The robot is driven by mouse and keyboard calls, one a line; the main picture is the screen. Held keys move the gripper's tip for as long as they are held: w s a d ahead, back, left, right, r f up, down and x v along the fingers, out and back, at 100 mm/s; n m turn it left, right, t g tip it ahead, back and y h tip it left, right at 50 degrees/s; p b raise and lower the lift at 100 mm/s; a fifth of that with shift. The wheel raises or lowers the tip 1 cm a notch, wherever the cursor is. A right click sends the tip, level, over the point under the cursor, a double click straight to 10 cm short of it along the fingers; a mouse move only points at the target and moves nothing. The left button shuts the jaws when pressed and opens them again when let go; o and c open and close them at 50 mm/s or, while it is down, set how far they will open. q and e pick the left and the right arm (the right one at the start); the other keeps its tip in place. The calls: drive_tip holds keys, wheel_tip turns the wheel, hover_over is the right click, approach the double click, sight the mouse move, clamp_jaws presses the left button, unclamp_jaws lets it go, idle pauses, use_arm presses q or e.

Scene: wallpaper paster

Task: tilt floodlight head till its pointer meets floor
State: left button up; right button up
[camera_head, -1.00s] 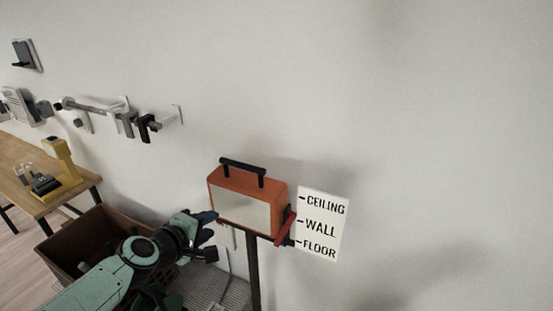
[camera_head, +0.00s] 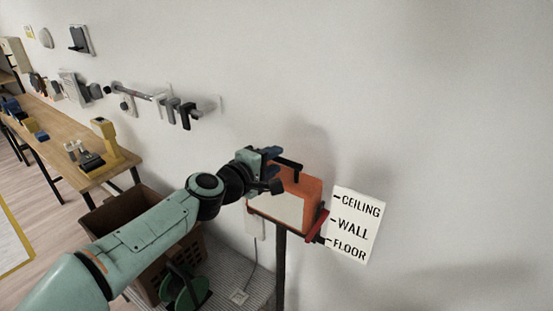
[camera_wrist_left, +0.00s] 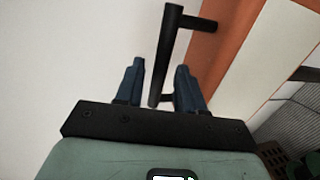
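The floodlight head (camera_head: 299,192) is an orange box with a pale front panel and a black bar handle (camera_head: 289,163) on top, on a dark post. A red strip (camera_head: 314,226) runs slantwise along its right side, beside a white card (camera_head: 356,226) reading CEILING, WALL, FLOOR. The strip's upper end is near the WALL mark; a dark stub lies near FLOOR. Which is the pointer tip I cannot tell. My left gripper (camera_head: 275,169) is at the handle. In the left wrist view the open blue fingers (camera_wrist_left: 161,82) have the handle bar (camera_wrist_left: 164,60) between them, not clamped. My right gripper is not in view.
A brown crate (camera_head: 110,213) and a green reel (camera_head: 186,287) stand below my left arm. A wooden workbench (camera_head: 65,145) with tools is at the left along the wall. Hooks and a rail (camera_head: 150,97) hang on the wall. The wall right of the card is clear.

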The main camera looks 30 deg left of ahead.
use_arm(q)
drive_tip(key=shift+x, duration=1)
